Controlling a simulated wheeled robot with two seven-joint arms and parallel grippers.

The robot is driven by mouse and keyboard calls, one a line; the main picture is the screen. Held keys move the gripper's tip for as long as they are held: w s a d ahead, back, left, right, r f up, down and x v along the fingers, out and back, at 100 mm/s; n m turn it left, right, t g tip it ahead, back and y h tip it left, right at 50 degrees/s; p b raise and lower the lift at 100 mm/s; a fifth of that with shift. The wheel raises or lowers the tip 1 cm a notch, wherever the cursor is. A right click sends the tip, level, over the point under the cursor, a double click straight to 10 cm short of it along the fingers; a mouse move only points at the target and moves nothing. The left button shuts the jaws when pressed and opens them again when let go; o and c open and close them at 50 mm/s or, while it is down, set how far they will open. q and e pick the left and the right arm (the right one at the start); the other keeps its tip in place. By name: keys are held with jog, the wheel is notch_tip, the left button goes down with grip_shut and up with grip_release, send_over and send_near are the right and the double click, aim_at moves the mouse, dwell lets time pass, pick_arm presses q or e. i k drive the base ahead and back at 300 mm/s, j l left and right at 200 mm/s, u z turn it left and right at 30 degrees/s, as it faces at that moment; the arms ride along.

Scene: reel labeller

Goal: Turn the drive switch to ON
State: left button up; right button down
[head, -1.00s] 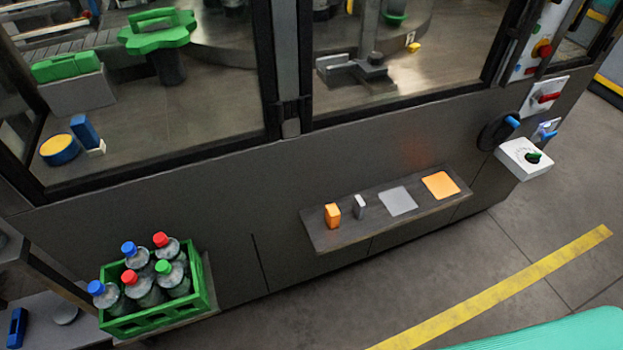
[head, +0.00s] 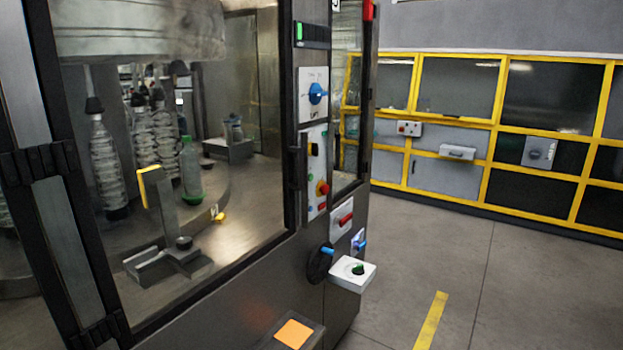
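I cannot tell by label which control is the drive switch. A white box (head: 352,275) juts out from the machine's corner and carries a dark green knob (head: 358,268). A blue-handled control on a black disc (head: 318,264) is left of it. A red handle (head: 346,219) sits on a white plate above, and a small blue switch (head: 360,245) is just beside. Higher up, a blue rotary knob (head: 317,93) is on a white plate; its lettering is too small to read. Neither of my grippers is in view.
A control panel (head: 316,172) with a red and yellow button is on the machine's post. An orange pad (head: 293,334) lies on the shelf below. Bottles (head: 107,170) stand behind the glass. Open floor (head: 480,270) lies right, before a yellow-framed fence (head: 490,125).

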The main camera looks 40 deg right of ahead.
aim_at(313, 148)
jog(key=z, duration=1.15)
jog(key=i+l+z, duration=0.1)
jog(key=l, duration=0.2)
